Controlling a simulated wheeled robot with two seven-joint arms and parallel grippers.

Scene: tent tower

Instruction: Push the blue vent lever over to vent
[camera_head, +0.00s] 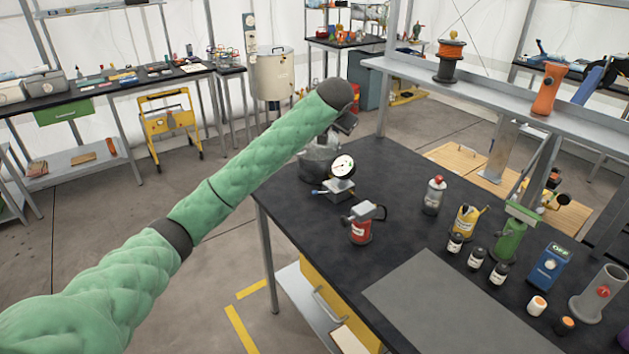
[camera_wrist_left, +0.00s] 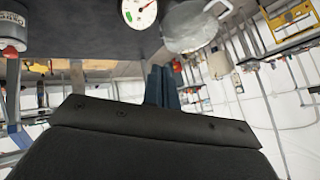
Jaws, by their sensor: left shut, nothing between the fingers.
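A small blue lever (camera_head: 319,192) sticks out to the left from the low block under a round white gauge (camera_head: 343,166), near the left end of the black workbench. I cannot make out the lever in the left wrist view. The gauge shows there at the top edge (camera_wrist_left: 138,12). My left arm reaches in from the left, and its gripper (camera_head: 348,124) is above and behind the gauge, partly hidden by the wrist. My right gripper is not in view.
A grey metal pot (camera_head: 316,164) stands just behind the gauge. Bottles and a green device (camera_head: 511,236) fill the right of the bench. A grey mat (camera_head: 450,305) lies clear in front. A shelf (camera_head: 490,92) runs behind.

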